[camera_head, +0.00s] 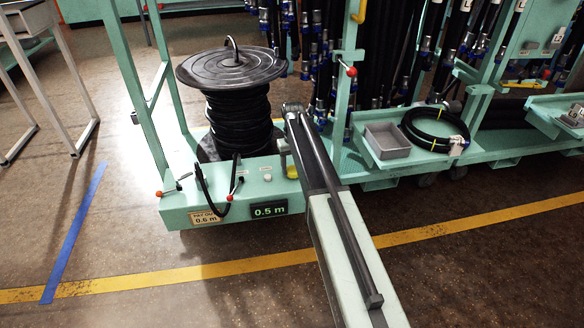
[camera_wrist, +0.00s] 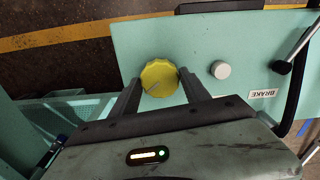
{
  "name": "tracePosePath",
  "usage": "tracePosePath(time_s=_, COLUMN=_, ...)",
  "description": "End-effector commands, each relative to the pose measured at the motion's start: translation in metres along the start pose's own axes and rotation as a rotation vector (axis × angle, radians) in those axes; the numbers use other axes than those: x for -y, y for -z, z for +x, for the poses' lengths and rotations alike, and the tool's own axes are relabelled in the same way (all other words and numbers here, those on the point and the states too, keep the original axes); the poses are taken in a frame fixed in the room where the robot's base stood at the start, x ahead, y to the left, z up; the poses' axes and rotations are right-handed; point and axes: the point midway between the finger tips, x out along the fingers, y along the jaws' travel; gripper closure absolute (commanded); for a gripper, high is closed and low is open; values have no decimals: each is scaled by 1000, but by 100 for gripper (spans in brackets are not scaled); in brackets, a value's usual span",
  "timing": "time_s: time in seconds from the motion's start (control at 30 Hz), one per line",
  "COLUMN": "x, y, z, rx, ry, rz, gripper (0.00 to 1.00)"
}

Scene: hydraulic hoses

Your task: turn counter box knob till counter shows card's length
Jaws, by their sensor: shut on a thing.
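The mint-green counter box (camera_head: 240,178) sits at the foot of the hose reel stand. Its display (camera_head: 269,210) shows 0.5 m in green digits. A tan card (camera_head: 206,217) left of the display has small print; its length looks like 0.6 m, though the digit is hard to read. The yellow knob (camera_wrist: 158,78) has a pointer line aimed to the lower left in the wrist view; its edge also shows in the head view (camera_head: 292,171). My gripper (camera_wrist: 160,75) is shut on the knob, one finger on each side.
A white button (camera_wrist: 220,70) and a brake lever with a black end (camera_wrist: 281,66) are beside the knob. A black hose reel (camera_head: 238,115) stands behind the box. A grey bin (camera_head: 387,141) and coiled hose (camera_head: 436,128) lie on the shelf at right.

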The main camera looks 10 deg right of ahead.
Motion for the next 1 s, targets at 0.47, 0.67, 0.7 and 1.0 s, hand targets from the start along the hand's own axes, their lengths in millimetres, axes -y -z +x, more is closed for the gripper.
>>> tracePosePath(time_s=0.47, x=0, y=0, z=0, rx=-1, ry=1, rz=-24, gripper=86)
tracePosePath(time_s=0.67, x=0, y=0, z=0, rx=-1, ry=1, rz=-33, gripper=86)
tracePosePath(time_s=0.7, x=0, y=0, z=0, rx=-1, ry=1, rz=-34, gripper=43)
tracePosePath(time_s=1.0, x=0, y=0, z=0, rx=0, ry=0, rz=-34, gripper=25)
